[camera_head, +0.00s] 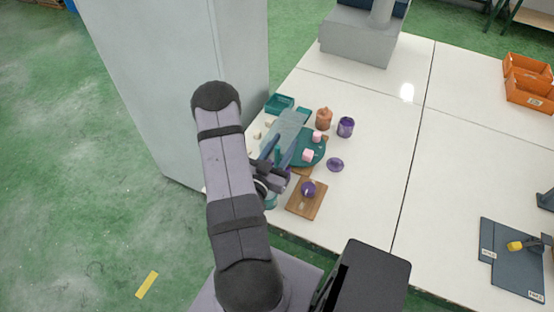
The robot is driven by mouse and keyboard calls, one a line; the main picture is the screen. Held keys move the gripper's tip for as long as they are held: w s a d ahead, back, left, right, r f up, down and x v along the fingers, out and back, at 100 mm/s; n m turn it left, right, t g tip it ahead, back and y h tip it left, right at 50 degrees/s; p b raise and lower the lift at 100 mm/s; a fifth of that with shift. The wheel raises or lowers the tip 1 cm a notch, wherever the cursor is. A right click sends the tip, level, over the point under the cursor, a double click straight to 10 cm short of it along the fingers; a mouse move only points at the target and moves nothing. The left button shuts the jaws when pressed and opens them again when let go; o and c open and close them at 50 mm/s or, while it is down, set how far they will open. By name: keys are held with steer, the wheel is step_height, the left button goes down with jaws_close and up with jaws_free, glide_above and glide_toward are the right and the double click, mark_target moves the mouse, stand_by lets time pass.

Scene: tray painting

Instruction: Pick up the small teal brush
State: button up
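My gripper (278,151) is over the near left part of the white table, among the painting items. Its two blue-grey fingers look spread apart, pointing away from my arm. A small teal bit (277,154) shows between the fingers; I cannot tell whether it is the small teal brush or part of something behind. No brush can be made out clearly elsewhere. A round teal plate (321,148) lies just right of the fingers. My arm and gripper hide part of the table's left side.
Pink blocks (308,155) sit on the plate. A grey-blue tray (288,126), a teal container (279,103), an orange jar (324,119), a purple cup (345,127) and a purple dish (335,164) surround it. A wooden board (305,209) bears a purple object (308,188). The table's middle is clear.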

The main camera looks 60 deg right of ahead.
jaws_close()
steer(key=shift+r, duration=0.15)
